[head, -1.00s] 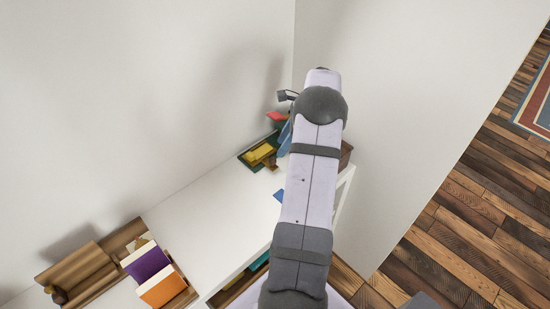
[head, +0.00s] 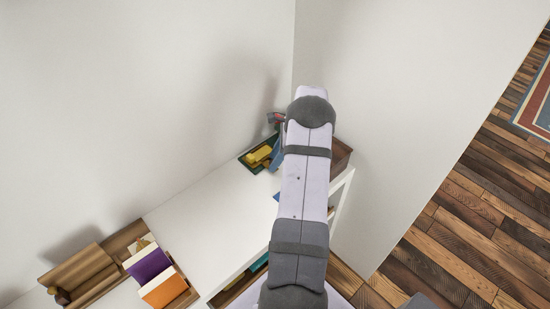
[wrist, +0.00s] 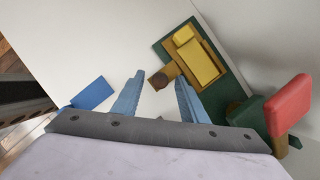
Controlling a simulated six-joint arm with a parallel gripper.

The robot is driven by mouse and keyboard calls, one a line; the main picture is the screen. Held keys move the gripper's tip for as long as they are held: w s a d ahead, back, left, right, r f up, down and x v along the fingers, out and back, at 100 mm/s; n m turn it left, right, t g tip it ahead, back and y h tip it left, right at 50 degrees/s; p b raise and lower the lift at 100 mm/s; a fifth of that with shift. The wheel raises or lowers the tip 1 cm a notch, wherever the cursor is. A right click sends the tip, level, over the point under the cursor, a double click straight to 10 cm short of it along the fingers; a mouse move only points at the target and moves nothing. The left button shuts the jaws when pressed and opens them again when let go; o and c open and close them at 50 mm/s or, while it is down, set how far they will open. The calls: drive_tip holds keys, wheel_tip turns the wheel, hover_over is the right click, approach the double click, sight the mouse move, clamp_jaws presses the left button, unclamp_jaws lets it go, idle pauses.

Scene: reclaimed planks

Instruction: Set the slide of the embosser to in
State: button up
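In the head view the embosser's yellow part (head: 258,155) shows left of my arm. My gripper (wrist: 158,84) is open, its two blue fingers apart. The knob appears between the fingertips; I cannot tell whether they touch it. Some of the base is hidden by the right finger.
A red-topped handle (wrist: 289,103) on a dark green block stands right of my gripper. A blue flat piece (wrist: 92,92) lies on the white desk (head: 215,215) at left. Purple (head: 149,266) and orange books stand at the desk's far left. A brown box (head: 340,153) is right of my arm.

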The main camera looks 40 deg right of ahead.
clamp_jaws()
drive_tip(key=shift+d, duration=1.8)
unclamp_jaws()
drive_tip(key=shift+r, duration=0.15)
drive_tip(key=b+v, duration=0.1)
drive_tip(key=v, duration=0.6)
drive_tip(key=shift+b, duration=0.3)
